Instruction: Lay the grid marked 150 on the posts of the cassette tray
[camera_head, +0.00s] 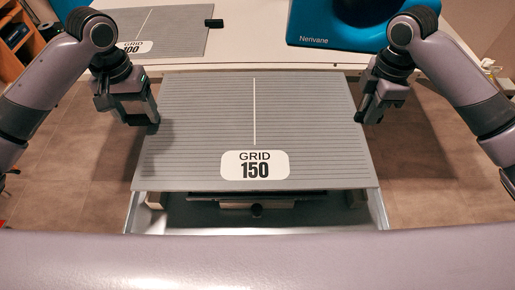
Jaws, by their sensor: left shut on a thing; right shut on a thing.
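The grid marked 150 (200,150) is a grey, finely lined panel with a white centre line and a white label near its front edge. It looks level above the cassette tray (377,212), whose front part shows below the grid's near edge. My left gripper (152,122) is shut on the grid's left edge. My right gripper (362,118) is shut on its right edge. The grid hides most of the tray and its posts. I cannot tell whether the grid touches the posts.
A second grid marked 100 (175,30) lies on the white table (250,45) at the back left, with a black handle on its right. A blue Nerivane unit (310,25) stands at the back right. Orange shelving (12,60) is at the far left. Brown floor shows on both sides.

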